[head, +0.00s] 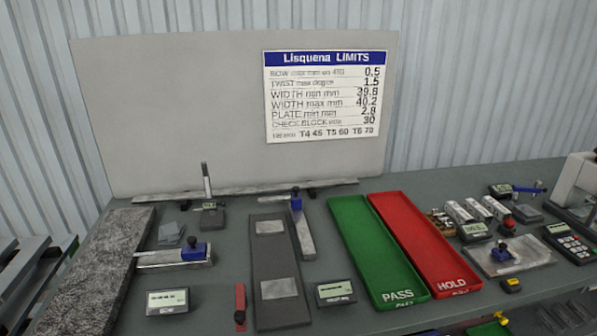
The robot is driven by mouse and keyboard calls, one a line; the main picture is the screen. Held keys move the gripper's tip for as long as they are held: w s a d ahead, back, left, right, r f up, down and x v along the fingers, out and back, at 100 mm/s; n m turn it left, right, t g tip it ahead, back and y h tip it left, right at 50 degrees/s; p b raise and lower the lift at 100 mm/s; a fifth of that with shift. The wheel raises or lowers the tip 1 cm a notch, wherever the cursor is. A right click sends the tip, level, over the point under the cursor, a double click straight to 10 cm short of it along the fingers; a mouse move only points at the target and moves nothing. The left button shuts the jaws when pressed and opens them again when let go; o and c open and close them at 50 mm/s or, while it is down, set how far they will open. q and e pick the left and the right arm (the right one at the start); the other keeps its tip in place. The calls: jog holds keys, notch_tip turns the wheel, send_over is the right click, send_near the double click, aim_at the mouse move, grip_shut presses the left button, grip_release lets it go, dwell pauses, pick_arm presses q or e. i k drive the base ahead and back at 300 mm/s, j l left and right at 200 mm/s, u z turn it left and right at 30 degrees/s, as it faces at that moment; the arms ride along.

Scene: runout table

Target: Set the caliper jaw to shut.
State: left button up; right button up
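Two metal bars with blue sliding parts look like measuring tools. One bar (160,262) lies left of the dark plate, its blue slider (194,250) near its right end. The other bar (304,238) lies at a slant behind the dark plate's right side, its blue slider (296,202) near its far end. I cannot tell for sure which is the caliper, nor whether its jaw is open or shut. Neither of my grippers shows in the head view.
A rough grey slab (108,265) lies at the left. The dark plate (277,308) carries two metal pieces. Display units (167,301) and (335,293) stand near the front. Green PASS (378,262) and red HOLD (425,250) trays are empty. Instruments crowd the right.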

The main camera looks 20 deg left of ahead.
aim_at(502, 251)
jog(key=i+l+u, duration=0.15)
jog(key=l, duration=0.2)
jog(key=i+l+u, duration=0.15)
jog(key=l, duration=0.25)
jog(key=i+u, duration=0.1)
jog(key=u, duration=1.15)
jog(key=z, duration=1.95)
